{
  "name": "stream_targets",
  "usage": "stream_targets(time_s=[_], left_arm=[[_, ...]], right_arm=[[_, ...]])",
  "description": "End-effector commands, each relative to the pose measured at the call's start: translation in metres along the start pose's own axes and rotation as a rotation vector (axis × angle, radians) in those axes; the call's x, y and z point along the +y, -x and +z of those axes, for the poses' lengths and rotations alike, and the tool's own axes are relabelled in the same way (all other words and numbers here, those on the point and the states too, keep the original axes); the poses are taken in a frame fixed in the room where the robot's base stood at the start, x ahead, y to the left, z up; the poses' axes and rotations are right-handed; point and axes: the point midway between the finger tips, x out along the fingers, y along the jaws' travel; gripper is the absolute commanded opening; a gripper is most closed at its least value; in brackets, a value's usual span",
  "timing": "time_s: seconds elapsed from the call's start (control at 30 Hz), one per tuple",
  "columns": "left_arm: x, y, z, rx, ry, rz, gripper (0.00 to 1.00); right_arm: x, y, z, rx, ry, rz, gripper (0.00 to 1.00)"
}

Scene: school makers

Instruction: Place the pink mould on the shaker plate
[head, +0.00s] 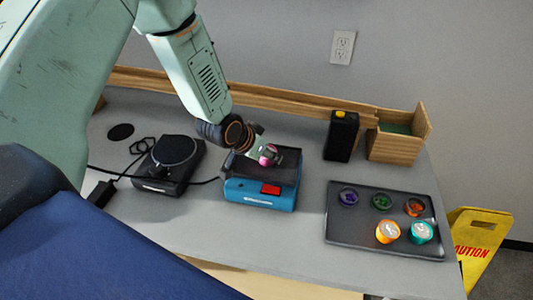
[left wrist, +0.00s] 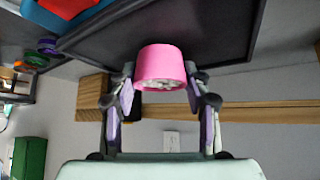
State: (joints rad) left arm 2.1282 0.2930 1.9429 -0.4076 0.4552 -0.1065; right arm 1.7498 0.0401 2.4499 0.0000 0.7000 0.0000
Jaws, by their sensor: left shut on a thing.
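The pink mould (head: 268,156) is a small round cup, gripped by my left gripper (head: 262,150) over the shaker plate. It shows large in the left wrist view (left wrist: 160,62), between the two fingers of the left gripper (left wrist: 160,78), its open end showing pale contents. The shaker plate (head: 287,165) is a dark, rimmed plate on top of a blue machine (head: 245,191) with a red patch on its front. The plate (left wrist: 215,30) fills the upper part of the left wrist view behind the mould. I cannot tell whether mould and plate touch. My right gripper is not in view.
A black device with a round top (head: 173,150) stands left of the blue machine. To the right is a dark tray (head: 342,232) with several coloured cups. A black box (head: 340,138) and a wooden box (head: 396,148) stand at the back. A yellow caution sign (head: 484,232) stands beyond the table.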

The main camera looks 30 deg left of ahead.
Motion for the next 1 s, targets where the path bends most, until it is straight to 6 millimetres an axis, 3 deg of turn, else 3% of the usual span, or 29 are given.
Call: stream_targets(time_s=[0.4, 0.43, 0.67, 1.0], left_arm=[[-0.0001, -0.0048, 0.0033, 0.001, 0.000, 0.000, 0.16], [0.0000, -0.0042, 0.0029, 0.001, 0.000, 0.000, 0.50], [0.0001, -0.0039, 0.0027, 0.000, 0.000, 0.000, 0.70], [0.0000, -0.0027, 0.0017, 0.001, 0.000, 0.000, 0.71]], right_arm=[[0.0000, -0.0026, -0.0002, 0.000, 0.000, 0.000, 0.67], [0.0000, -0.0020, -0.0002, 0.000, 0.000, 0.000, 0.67], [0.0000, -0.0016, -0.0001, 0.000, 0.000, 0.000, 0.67], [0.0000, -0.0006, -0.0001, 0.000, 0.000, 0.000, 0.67]])
